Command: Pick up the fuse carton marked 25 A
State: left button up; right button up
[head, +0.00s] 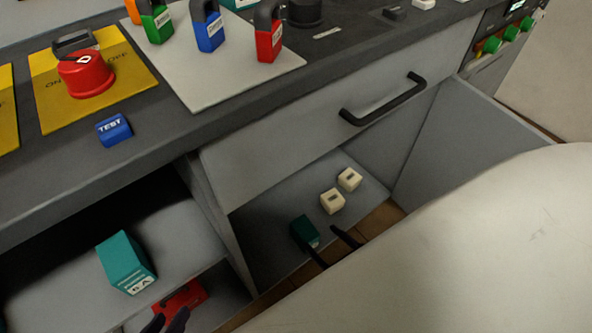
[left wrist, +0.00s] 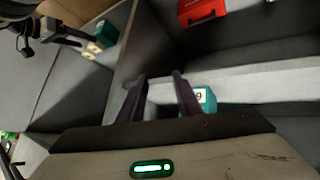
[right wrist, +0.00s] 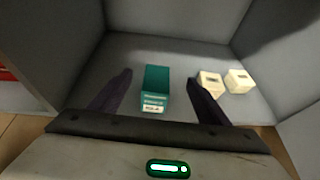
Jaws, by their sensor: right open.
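A green carton (head: 304,231) stands on the floor of the right-hand open compartment; it also shows in the right wrist view (right wrist: 155,85). Its label there is too small to read surely. My right gripper (head: 324,243) is open, with its fingers to either side of this carton in the right wrist view (right wrist: 160,77); contact cannot be told. A teal carton marked 6 A (head: 122,260) stands on the left shelf. My left gripper (head: 170,317) is open and empty near that shelf's front, below the 6 A carton in the head view.
Two cream blocks (head: 332,201) (head: 349,179) sit beside the green carton. A red case (head: 182,298) lies below the left shelf. Above are a drawer front with a black handle (head: 383,100) and a counter with padlocks (head: 209,30) and a red rotary switch (head: 86,74).

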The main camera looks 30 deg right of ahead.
aim_at(309, 234)
jog(key=f+b, duration=0.2)
jog(key=f, duration=0.1)
jog(key=f+b, duration=0.1)
jog(key=f, duration=0.1)
jog(key=shift+w+f, duration=0.2)
jog(key=shift+w, duration=0.2)
jog(key=b+x, duration=0.2)
jog(key=x, duration=0.2)
jog(key=shift+r, duration=0.1)
jog(key=b+x, duration=0.2)
jog(key=x, duration=0.2)
jog(key=shift+w+a, duration=0.15)
jog(key=shift+w, duration=0.1)
jog(key=shift+w+b, duration=0.3)
jog(key=shift+w, duration=0.15)
pick_arm(q)
jog(key=d+h, duration=0.1)
jog(key=d+r+t, duration=0.1)
jog(key=d+h, duration=0.1)
jog(key=shift+w+d+r+h, duration=0.25)
jog(key=shift+d+h, duration=0.05)
